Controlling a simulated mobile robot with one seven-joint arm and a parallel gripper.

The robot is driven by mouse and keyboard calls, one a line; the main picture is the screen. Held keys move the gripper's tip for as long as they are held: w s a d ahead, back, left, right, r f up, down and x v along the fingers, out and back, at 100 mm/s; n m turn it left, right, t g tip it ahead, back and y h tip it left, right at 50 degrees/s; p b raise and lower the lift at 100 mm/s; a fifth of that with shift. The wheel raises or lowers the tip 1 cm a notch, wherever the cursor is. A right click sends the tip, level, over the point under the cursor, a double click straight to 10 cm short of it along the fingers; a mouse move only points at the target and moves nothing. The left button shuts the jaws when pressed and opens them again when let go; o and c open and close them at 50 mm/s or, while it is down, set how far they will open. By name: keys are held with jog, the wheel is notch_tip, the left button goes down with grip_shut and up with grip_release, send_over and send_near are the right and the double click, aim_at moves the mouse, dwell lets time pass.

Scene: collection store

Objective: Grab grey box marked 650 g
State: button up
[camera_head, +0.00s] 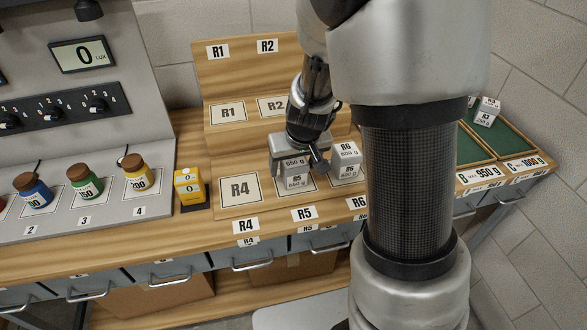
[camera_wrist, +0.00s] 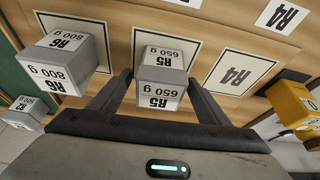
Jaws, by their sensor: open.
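The grey box marked R5 650 g (camera_head: 294,168) stands on the R5 square of the wooden bench; my gripper covers part of it in the head view. In the wrist view the box (camera_wrist: 163,77) lies between the two fingers, its labels upside down. My gripper (camera_wrist: 160,95) is open, with a finger on each side of the box and a visible gap on the right. I cannot tell whether the left finger touches it. In the head view my gripper (camera_head: 298,160) is at the box from above.
A grey box marked R6 800 g (camera_head: 346,160) stands close to the right. The R4 square (camera_head: 240,189) is empty.

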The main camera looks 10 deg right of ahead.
jog(key=shift+r, duration=0.1)
jog(key=c, duration=1.5)
